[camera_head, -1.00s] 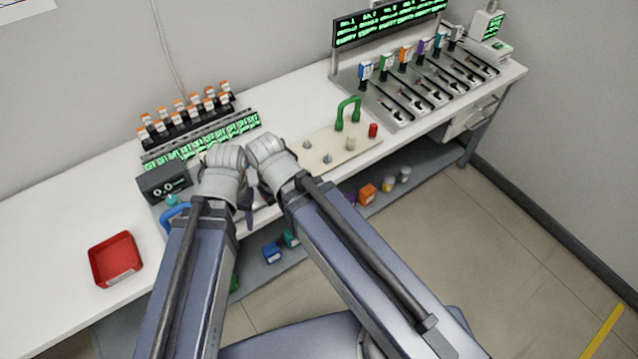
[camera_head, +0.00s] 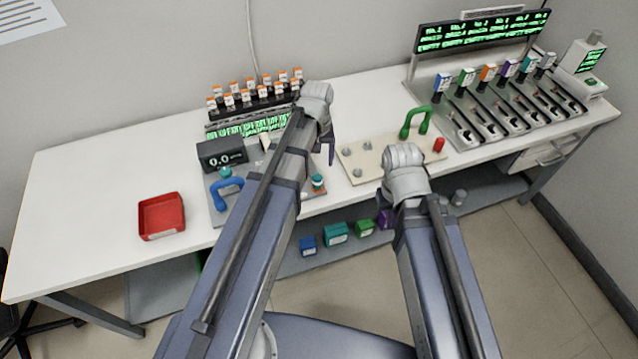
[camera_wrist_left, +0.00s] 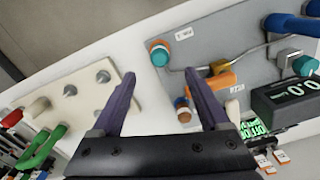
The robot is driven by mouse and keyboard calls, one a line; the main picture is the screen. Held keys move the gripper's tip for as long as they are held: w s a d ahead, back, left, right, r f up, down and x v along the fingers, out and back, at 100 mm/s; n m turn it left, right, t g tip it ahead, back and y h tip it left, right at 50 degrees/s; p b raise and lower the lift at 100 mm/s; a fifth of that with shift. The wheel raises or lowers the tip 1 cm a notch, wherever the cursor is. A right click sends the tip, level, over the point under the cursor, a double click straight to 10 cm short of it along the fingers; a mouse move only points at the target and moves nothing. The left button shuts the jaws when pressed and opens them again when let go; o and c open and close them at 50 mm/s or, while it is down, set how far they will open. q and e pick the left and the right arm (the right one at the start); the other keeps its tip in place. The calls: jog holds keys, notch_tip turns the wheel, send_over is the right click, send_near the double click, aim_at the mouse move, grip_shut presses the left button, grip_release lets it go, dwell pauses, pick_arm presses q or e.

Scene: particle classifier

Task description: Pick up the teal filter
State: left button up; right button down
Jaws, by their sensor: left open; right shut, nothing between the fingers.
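A small round teal piece (camera_head: 318,182), which I take for the teal filter, stands at the front right corner of a grey plate (camera_head: 205,190).
A black 0.0 display (camera_head: 221,154), blue handle (camera_head: 227,190) and red tray (camera_head: 162,216) are to the left. A green handle (camera_head: 416,122) stands on the board. A teal box (camera_head: 336,234) lies on the lower shelf. The bench's left end is clear.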

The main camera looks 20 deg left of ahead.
aim_at(317, 176)
pick_arm(q)
jog(key=shift+w+a+f, duration=0.1)
jog(key=shift+w+a, duration=0.25)
jog(key=shift+a, duration=0.1)
notch_tip(317, 176, down, 3)
jog(key=b, duration=0.2)
jog(key=shift+b, duration=0.4)
jog(key=shift+r, duration=0.2)
jog(key=shift+s+d+f, duration=0.1)
jog(key=f+b, duration=0.5)
jog(key=shift+s+d, duration=0.25)
jog(key=shift+d, duration=0.15)
grip_shut()
